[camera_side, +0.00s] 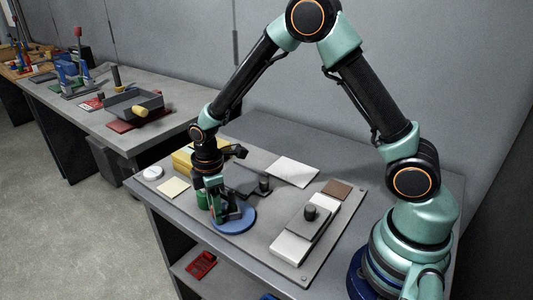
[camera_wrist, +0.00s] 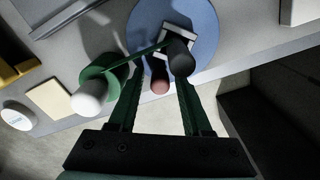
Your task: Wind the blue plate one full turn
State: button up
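The blue plate (camera_side: 236,221) is a flat round disc on the front of the work board; it also fills the top of the wrist view (camera_wrist: 203,25). A pale square frame, a dark round post (camera_wrist: 181,58) and a reddish peg (camera_wrist: 160,79) show on or over it. A thin green strip (camera_wrist: 135,54) runs from a green spool (camera_wrist: 97,72) with a white top to the plate's middle. My gripper (camera_side: 224,215) points down over the plate. In the wrist view its green fingers (camera_wrist: 160,88) are apart, with the peg between them and gaps visible on both sides. Fingertip contact is unclear.
A yellow block (camera_side: 183,160), a cream pad (camera_side: 173,187) and a white round piece (camera_side: 153,173) lie left of the plate. A pale block with a dark-knobbed slider (camera_side: 307,228) stands to the right. The table's front edge is close to the plate.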

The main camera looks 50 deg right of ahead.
grip_shut()
jog(key=shift+w+d+m, duration=0.1)
jog(key=shift+d+m, duration=0.05)
jog(key=shift+m, duration=0.15)
jog(key=shift+w+d+m, duration=0.25)
jog(key=shift+d+m, duration=0.05)
jog(key=shift+m, duration=0.75)
jog(key=shift+w+d+m, duration=0.2)
jog(key=shift+d+m, duration=0.1)
jog(key=shift+m, duration=0.75)
jog(key=shift+w+d+m, duration=0.1)
jog(key=shift+d+m, duration=0.3)
jog(key=shift+m, duration=0.7)
jog(key=shift+w+d+m, duration=0.1)
jog(key=shift+d+m, duration=0.3)
jog(key=shift+m, duration=0.7)
jog(key=shift+d+m, duration=0.15)
jog(key=shift+m, duration=0.25)
jog(key=shift+o, duration=1.5)
grip_release()
